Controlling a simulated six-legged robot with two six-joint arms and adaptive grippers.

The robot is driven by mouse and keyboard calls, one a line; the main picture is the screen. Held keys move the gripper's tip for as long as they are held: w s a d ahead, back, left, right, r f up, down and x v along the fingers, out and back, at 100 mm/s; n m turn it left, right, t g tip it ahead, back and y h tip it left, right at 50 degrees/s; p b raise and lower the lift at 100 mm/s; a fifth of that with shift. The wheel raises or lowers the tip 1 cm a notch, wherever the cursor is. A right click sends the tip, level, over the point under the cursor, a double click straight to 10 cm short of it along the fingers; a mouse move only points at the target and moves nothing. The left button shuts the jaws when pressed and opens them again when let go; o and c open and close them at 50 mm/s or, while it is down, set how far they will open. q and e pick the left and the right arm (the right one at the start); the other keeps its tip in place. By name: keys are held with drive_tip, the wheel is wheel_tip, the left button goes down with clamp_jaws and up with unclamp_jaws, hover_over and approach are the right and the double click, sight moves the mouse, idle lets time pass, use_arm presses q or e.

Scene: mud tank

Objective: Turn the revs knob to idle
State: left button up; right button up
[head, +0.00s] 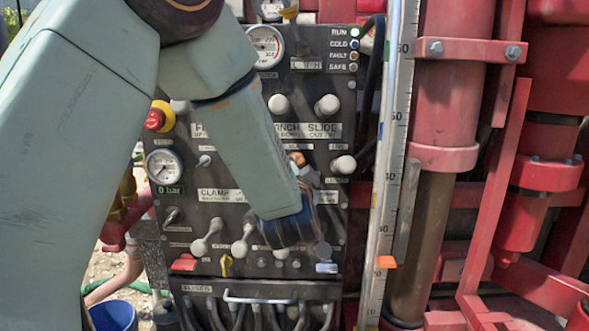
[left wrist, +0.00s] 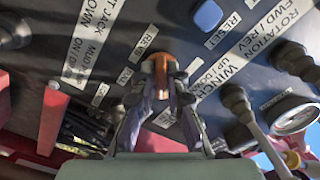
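The revs knob (left wrist: 162,72) is a copper-brown knob on the dark control panel, beside a white label that seems to read REVS. My left gripper (left wrist: 165,84) has a finger on either side of the knob, and both fingertips look closed against it. In the head view, a bit of the copper knob (head: 297,158) shows at the right edge of my left arm. My left gripper (head: 305,175) is mostly hidden there behind my own arm link. The knob's pointer and exact setting cannot be made out. My right gripper is in neither view.
Around the knob are pale lever knobs (head: 327,105), a red emergency stop (head: 160,116) and a gauge (head: 164,166) above a 0 bar display. A measuring scale (head: 391,150) and red machinery (head: 455,80) stand to the right. Hoses (head: 250,315) hang below the panel.

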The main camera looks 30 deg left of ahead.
use_arm(q)
clamp_jaws()
drive_tip(key=n+b, duration=0.5)
drive_tip(key=n, duration=0.5)
drive_tip(key=shift+d, duration=0.1)
idle(0.4)
drive_tip(key=shift+n, duration=0.3)
drive_tip(key=shift+o, duration=1.1)
unclamp_jaws()
drive_tip(key=o, duration=0.3)
drive_tip(key=shift+s+d+r, duration=0.15)
drive_tip(key=shift+s, duration=0.05)
